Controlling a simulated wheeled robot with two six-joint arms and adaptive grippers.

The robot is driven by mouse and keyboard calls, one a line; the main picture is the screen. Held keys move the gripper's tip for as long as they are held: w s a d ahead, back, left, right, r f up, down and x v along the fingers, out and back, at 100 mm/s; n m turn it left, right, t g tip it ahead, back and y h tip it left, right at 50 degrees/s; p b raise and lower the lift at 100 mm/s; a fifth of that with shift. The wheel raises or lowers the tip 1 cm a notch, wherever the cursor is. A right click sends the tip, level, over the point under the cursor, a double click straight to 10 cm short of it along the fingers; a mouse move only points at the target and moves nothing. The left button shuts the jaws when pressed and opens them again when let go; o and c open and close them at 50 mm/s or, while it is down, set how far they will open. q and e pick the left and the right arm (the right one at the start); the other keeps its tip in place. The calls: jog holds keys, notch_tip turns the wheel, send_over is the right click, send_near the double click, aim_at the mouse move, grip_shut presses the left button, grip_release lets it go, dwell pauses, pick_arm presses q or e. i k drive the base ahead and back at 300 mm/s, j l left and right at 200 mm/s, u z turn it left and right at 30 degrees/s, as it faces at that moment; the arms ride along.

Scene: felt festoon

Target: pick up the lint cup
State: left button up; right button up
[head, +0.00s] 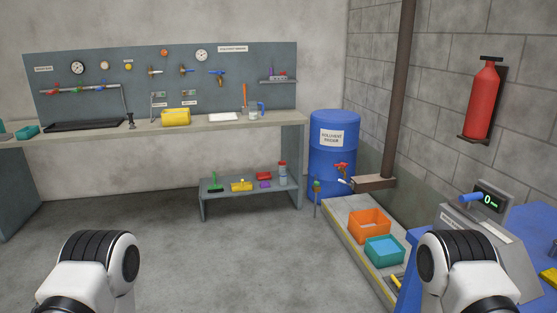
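I cannot make out for certain which object is the lint cup. A small clear container with a red top (282,172) stands on the low grey shelf under the bench. Both are far from me and small. My two arms show at the bottom left and bottom right, but neither gripper is in the picture.
The workbench (150,134) runs along the back wall. A blue drum (335,150) stands right of it. An orange bin (369,225) and a teal bin (384,249) sit on a low platform. A blue machine (530,235) is at the right. Open floor lies ahead.

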aim_at(283, 179)
jog(key=i, duration=3.25)
jog(key=i+j+z, duration=0.15)
jog(key=i, duration=0.25)
jog(key=i+z, duration=0.2)
jog(key=i, duration=0.25)
jog(key=i+j+z, duration=0.15)
jog(key=i, duration=0.25)
jog(key=i+j+z, duration=0.2)
jog(key=i+j, duration=0.15)
jog(key=i, duration=0.05)
